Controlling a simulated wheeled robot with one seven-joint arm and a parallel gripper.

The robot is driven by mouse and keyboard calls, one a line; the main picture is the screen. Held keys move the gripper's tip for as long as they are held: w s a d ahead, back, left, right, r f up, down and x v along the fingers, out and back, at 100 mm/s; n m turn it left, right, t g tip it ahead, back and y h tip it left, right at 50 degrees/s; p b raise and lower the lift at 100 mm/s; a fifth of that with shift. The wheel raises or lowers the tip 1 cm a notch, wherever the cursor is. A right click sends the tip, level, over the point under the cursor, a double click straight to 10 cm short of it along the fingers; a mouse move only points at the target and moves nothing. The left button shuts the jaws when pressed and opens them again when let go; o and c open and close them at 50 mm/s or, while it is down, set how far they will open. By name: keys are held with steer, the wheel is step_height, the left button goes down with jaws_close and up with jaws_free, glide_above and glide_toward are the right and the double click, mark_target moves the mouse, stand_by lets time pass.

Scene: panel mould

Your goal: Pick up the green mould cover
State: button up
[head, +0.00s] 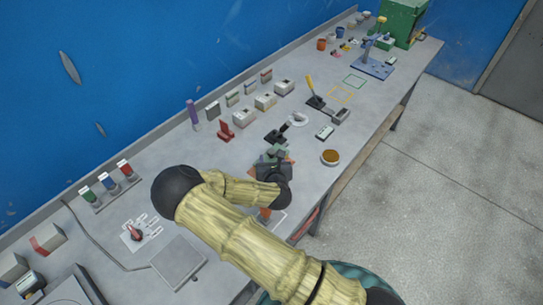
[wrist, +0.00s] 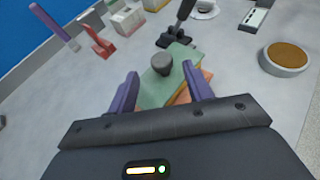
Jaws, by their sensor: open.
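The green mould cover (wrist: 158,92) is a flat green plate with a dark grey knob (wrist: 162,64) on top. It rests on an orange mould part (wrist: 203,83), turned at an angle to it. In the head view, only a bit of the green cover (head: 281,150) shows past my gripper. My gripper (wrist: 163,88) is open, with its two purple fingers on either side of the cover. The cover's nearest part is hidden by my gripper body.
A black lever device (wrist: 175,35) stands just behind the cover. A round dish with brown content (wrist: 287,55) is to the right. A red stand (wrist: 98,42) and several small boxes are to the left and behind. Bare grey bench (wrist: 230,60) lies between cover and dish.

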mark_target(272, 153)
steer(key=shift+w+p, duration=0.35)
steer(key=p+x, duration=0.2)
steer(key=x, duration=0.1)
steer(key=shift+w+f, duration=0.1)
steer(key=shift+w, duration=0.3)
steer(key=shift+w+f, duration=0.25)
steer(key=shift+w, duration=0.05)
steer(key=shift+c, duration=0.4)
steer(key=c, duration=0.9)
steer(key=shift+r, duration=0.1)
step_height(272, 153, up, 10)
steer(key=b, duration=0.2)
steer(key=shift+b, duration=0.35)
